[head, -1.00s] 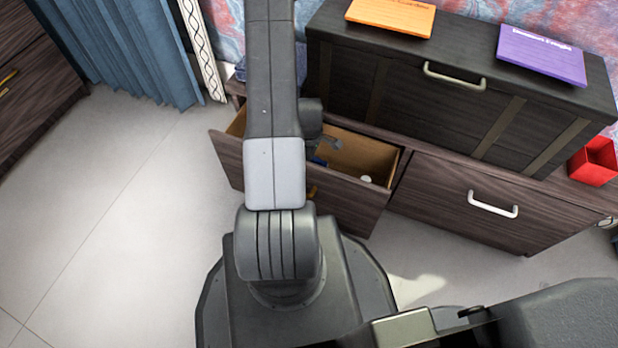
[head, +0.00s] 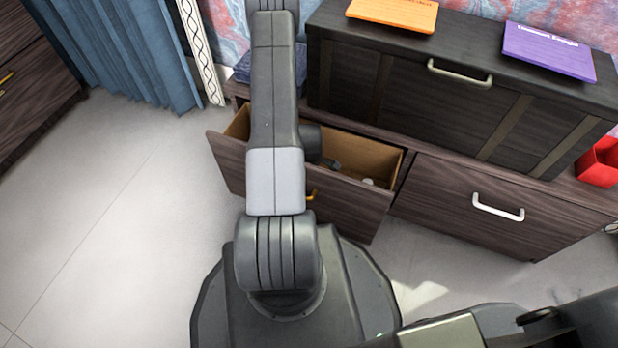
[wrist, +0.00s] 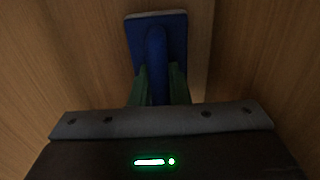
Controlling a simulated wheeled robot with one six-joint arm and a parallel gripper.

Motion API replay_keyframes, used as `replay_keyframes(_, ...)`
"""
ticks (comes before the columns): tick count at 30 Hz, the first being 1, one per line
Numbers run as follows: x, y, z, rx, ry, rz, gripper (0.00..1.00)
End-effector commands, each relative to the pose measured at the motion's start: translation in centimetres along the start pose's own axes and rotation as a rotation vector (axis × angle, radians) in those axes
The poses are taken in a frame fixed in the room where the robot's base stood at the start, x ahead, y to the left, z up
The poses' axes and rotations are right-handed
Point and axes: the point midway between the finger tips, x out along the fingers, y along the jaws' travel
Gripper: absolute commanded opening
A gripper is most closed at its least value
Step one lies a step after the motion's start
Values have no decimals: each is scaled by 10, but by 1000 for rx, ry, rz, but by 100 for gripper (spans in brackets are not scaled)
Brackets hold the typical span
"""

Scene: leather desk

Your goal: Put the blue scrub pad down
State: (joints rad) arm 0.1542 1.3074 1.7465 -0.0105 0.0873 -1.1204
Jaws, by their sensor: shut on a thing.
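The blue scrub pad (wrist: 173,24) shows in the wrist view, a flat blue pad with a pale edge and a raised blue handle. My gripper (wrist: 158,78) is shut on the handle, with a green finger on each side. Wood surfaces surround the pad in the wrist view. In the head view my arm reaches over the open drawer (head: 372,160), and the pad is hidden there. I cannot tell whether the pad touches the drawer floor.
A small white round thing (head: 368,182) lies in the drawer's right part. The closed drawer (head: 470,205) with a white handle is to the right. A dark chest (head: 440,95) stands on top, bearing an orange book (head: 395,12) and a purple book (head: 548,50). A red box (head: 600,165) is far right.

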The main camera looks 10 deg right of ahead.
Motion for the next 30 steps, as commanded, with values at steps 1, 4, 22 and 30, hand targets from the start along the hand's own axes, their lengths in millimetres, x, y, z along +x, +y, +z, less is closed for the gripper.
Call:
replay_keyframes(1, 3, 0, 0, 0, 0, 0, 0)
replay_keyframes(4, 2, 0, 0, 0, 0, 0, 31)
replay_keyframes(22, -38, 1, 0, 0, 1, 2, 37)
replay_keyframes(30, -95, 1, 0, 0, 1, 1, 37)
